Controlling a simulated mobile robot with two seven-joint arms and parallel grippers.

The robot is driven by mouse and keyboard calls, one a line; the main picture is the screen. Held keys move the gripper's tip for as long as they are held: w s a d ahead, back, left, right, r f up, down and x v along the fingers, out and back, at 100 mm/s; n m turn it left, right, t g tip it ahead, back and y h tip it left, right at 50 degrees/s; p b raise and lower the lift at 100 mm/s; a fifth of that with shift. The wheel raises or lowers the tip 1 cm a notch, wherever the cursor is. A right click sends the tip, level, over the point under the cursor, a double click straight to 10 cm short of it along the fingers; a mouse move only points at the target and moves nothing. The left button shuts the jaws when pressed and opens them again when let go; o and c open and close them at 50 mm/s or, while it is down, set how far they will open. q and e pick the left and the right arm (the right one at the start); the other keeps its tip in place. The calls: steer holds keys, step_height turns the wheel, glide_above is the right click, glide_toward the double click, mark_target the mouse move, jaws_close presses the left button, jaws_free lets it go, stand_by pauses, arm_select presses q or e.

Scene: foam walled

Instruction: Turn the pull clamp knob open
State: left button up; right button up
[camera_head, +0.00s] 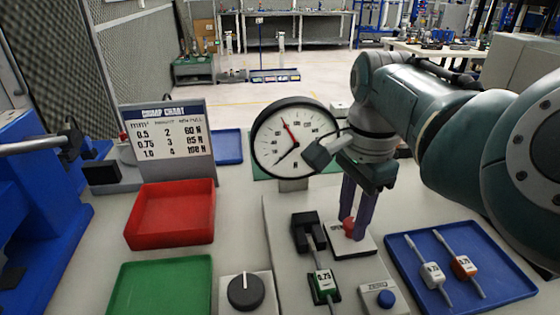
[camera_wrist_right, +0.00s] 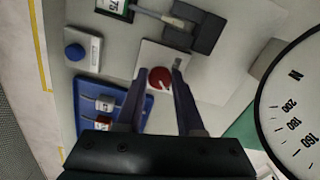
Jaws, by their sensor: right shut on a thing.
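The red pull clamp knob (camera_head: 349,228) stands on a white plate (camera_head: 361,247) with partly hidden lettering. It also shows in the wrist view (camera_wrist_right: 159,80), round with a pale mark. My right gripper (camera_head: 356,224) reaches down from above with its two purple-grey fingers on either side of the knob, shut on it. The black clamp (camera_head: 307,231) is left of the plate, with a cable leading to a green holder marked 0.75 (camera_head: 326,287). My left gripper is not in view.
The dial gauge (camera_head: 294,137) stands behind the clamp, close to my right wrist. A blue tray (camera_head: 465,290) with two labelled cables lies at right, near a blue button (camera_head: 385,298). A black rotary knob (camera_head: 244,292), red tray (camera_head: 172,238) and green tray (camera_head: 163,290) are at left.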

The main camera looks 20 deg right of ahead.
jaws_close()
steer(key=n+p, duration=0.2)
steer(key=n, duration=0.1)
steer(key=shift+s+r, duration=0.1)
steer(key=shift+r, duration=0.05)
steer(key=n+p, duration=0.2)
steer(key=n, duration=0.2)
steer(key=shift+n, duration=0.4)
steer(key=n+p, duration=0.1)
steer(key=n, duration=0.4)
steer(key=shift+d, duration=0.1)
steer(key=n, duration=0.5)
steer(key=shift+p, duration=0.3)
